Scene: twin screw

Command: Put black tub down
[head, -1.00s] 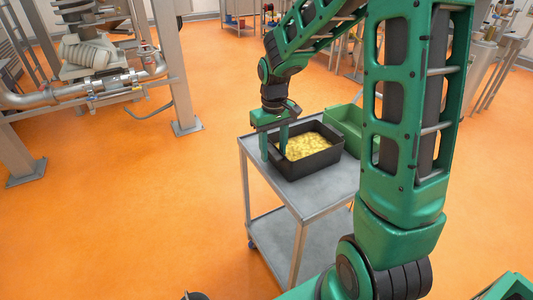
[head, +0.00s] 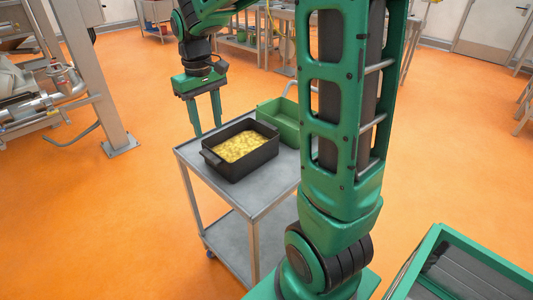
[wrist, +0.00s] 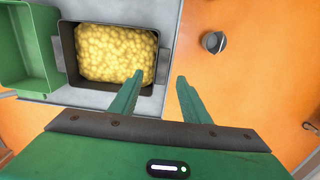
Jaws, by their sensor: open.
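The black tub (head: 243,170), filled with yellow lumps, sits upright on the top of a grey metal cart (head: 262,197). It also shows in the wrist view (wrist: 66,42), with its handle ends at left and right. My gripper (head: 207,131) is open and empty, above and behind the tub's far left side in the head view. In the wrist view its two fingers (wrist: 160,82) are apart; the left finger overlaps the tub's right end in the picture, and the right one is over the floor. The fingers appear clear of the tub.
A green tub (head: 283,122) stands on the cart just behind the black tub. The cart has a lower shelf (head: 232,238). A metal post (head: 85,70) and pipework stand at the left. Orange floor around the cart's left side is open.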

